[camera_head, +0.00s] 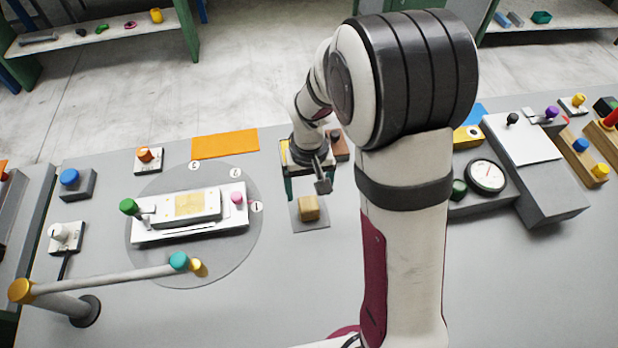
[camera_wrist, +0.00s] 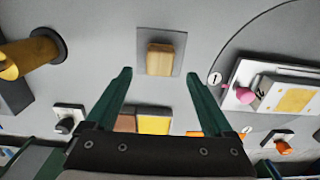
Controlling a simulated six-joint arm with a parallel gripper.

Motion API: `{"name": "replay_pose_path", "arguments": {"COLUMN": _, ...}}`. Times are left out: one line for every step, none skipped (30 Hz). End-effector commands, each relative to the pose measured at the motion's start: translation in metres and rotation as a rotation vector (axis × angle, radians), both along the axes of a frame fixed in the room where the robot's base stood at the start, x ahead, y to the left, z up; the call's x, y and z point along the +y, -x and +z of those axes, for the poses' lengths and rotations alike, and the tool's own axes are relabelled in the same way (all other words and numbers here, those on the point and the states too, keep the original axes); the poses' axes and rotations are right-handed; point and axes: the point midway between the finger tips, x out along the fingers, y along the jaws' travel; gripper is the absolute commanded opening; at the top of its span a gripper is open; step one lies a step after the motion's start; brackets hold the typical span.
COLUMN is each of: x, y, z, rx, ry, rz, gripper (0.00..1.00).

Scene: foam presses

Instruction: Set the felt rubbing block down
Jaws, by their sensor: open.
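The felt rubbing block (camera_head: 309,208), a small tan block, rests on a square grey pad (camera_head: 312,227) on the table. In the wrist view the block (camera_wrist: 160,60) sits near the middle of the pad (camera_wrist: 172,40), beyond my fingertips. My gripper (camera_head: 308,187) has dark green fingers and hovers just behind the block in the head view. In the wrist view my gripper (camera_wrist: 159,76) is open, with the fingers wide apart and nothing between them. The block looks apart from both fingers.
A round grey disc (camera_head: 150,255) left of the pad carries a white press fixture (camera_head: 145,230). A jointed bar with a teal knob (camera_head: 178,261) reaches over it. A brown and yellow item (camera_wrist: 154,123) lies near my fingers. A dial gauge (camera_head: 486,176) stands right.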

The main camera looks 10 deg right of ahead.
Motion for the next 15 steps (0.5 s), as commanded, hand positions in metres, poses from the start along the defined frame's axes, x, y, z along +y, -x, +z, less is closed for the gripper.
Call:
{"name": "replay_pose_path", "arguments": {"x": 0.000, "y": -0.001, "z": 0.013, "rx": -0.007, "ry": -0.001, "rz": 0.000, "gripper": 0.86}}
{"name": "replay_pose_path", "arguments": {"x": 0.000, "y": -0.001, "z": 0.020, "rx": -0.005, "ry": -0.001, "rz": 0.000, "gripper": 0.86}}
{"name": "replay_pose_path", "arguments": {"x": 0.000, "y": -0.001, "z": 0.028, "rx": -0.005, "ry": 0.000, "rz": 0.000, "gripper": 0.86}}
{"name": "replay_pose_path", "arguments": {"x": 0.000, "y": -0.001, "z": 0.034, "rx": -0.003, "ry": 0.000, "rz": 0.000, "gripper": 0.86}}
{"name": "replay_pose_path", "arguments": {"x": 0.000, "y": -0.001, "z": 0.038, "rx": -0.004, "ry": -0.001, "rz": 0.000, "gripper": 0.86}}
{"name": "replay_pose_path", "arguments": {"x": 0.000, "y": -0.001, "z": 0.043, "rx": -0.003, "ry": -0.001, "rz": 0.001, "gripper": 0.86}}
{"name": "replay_pose_path", "arguments": {"x": 0.000, "y": 0.000, "z": 0.046, "rx": -0.001, "ry": -0.001, "rz": -0.001, "gripper": 0.86}}
{"name": "replay_pose_path", "arguments": {"x": 0.000, "y": 0.002, "z": 0.050, "rx": -0.002, "ry": -0.001, "rz": -0.005, "gripper": 0.86}}
{"name": "replay_pose_path", "arguments": {"x": -0.001, "y": 0.008, "z": 0.058, "rx": -0.002, "ry": -0.005, "rz": -0.020, "gripper": 0.86}}
{"name": "replay_pose_path", "arguments": {"x": -0.002, "y": 0.017, "z": 0.066, "rx": -0.002, "ry": -0.010, "rz": -0.041, "gripper": 0.86}}
{"name": "replay_pose_path", "arguments": {"x": -0.002, "y": 0.029, "z": 0.077, "rx": -0.001, "ry": -0.017, "rz": -0.072, "gripper": 0.86}}
{"name": "replay_pose_path", "arguments": {"x": -0.003, "y": 0.050, "z": 0.092, "rx": 0.001, "ry": -0.030, "rz": -0.120, "gripper": 0.86}}
{"name": "replay_pose_path", "arguments": {"x": -0.003, "y": 0.069, "z": 0.103, "rx": 0.006, "ry": -0.042, "rz": -0.162, "gripper": 0.86}}
{"name": "replay_pose_path", "arguments": {"x": -0.003, "y": 0.089, "z": 0.112, "rx": 0.011, "ry": -0.054, "rz": -0.205, "gripper": 0.86}}
{"name": "replay_pose_path", "arguments": {"x": -0.002, "y": 0.115, "z": 0.121, "rx": 0.018, "ry": -0.071, "rz": -0.261, "gripper": 0.86}}
